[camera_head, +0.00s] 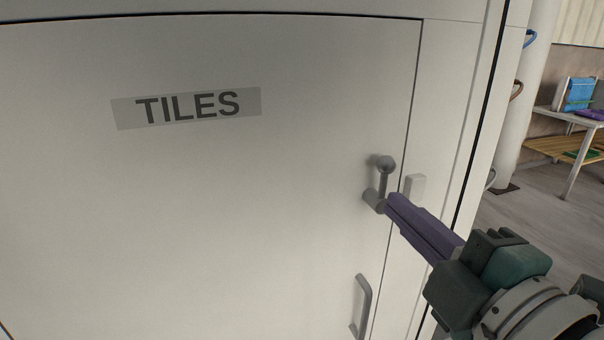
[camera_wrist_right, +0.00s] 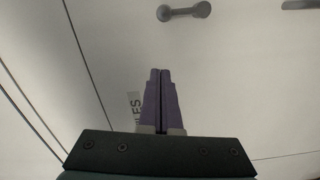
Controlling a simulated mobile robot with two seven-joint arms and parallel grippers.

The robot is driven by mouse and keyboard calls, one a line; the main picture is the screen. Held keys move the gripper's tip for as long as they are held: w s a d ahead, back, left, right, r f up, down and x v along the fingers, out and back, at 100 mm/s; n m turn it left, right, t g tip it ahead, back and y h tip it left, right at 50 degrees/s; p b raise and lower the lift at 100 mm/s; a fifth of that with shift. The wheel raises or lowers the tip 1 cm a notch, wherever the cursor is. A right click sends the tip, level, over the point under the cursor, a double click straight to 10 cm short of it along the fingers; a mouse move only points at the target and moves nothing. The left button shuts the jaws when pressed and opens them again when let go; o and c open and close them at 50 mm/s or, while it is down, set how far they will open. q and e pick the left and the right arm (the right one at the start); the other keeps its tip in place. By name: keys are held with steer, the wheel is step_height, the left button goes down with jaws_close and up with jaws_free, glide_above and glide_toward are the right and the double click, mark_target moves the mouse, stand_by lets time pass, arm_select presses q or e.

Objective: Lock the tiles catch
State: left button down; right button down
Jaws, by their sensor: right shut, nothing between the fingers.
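The tiles catch (camera_head: 383,181) is a small grey lever on the white door (camera_head: 220,220), near its right edge. It stands nearly upright, with a round knob at each end. It also shows at the top of the right wrist view (camera_wrist_right: 183,12). A pale block (camera_head: 414,187) sits on the frame right of the catch, apart from it. My right gripper (camera_head: 391,203) has purple fingers, shut and empty. The tips appear beside the catch's lower end in the head view; the wrist view (camera_wrist_right: 161,72) shows a gap between tips and catch. My left gripper is out of view.
A grey TILES label (camera_head: 187,107) is on the door's upper part. A grey pull handle (camera_head: 361,305) sticks out below the catch. To the right are a white column (camera_head: 524,100) and a table (camera_head: 545,113) with items on it. Floor there is open.

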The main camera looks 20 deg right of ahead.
mark_target(385, 170)
steer(key=w+d, duration=0.1)
steer(key=w, duration=0.2)
steer(key=w+d+p, duration=0.1)
steer(key=w, duration=0.3)
steer(key=w+d+p, duration=0.1)
steer(key=w+d, duration=0.1)
steer(key=w, duration=0.2)
steer(key=shift+d+f, duration=0.1)
steer(key=shift+f, duration=0.3)
steer(key=shift+s+d, duration=0.1)
steer(key=shift+d+m, duration=0.2)
steer(key=shift+m, duration=0.2)
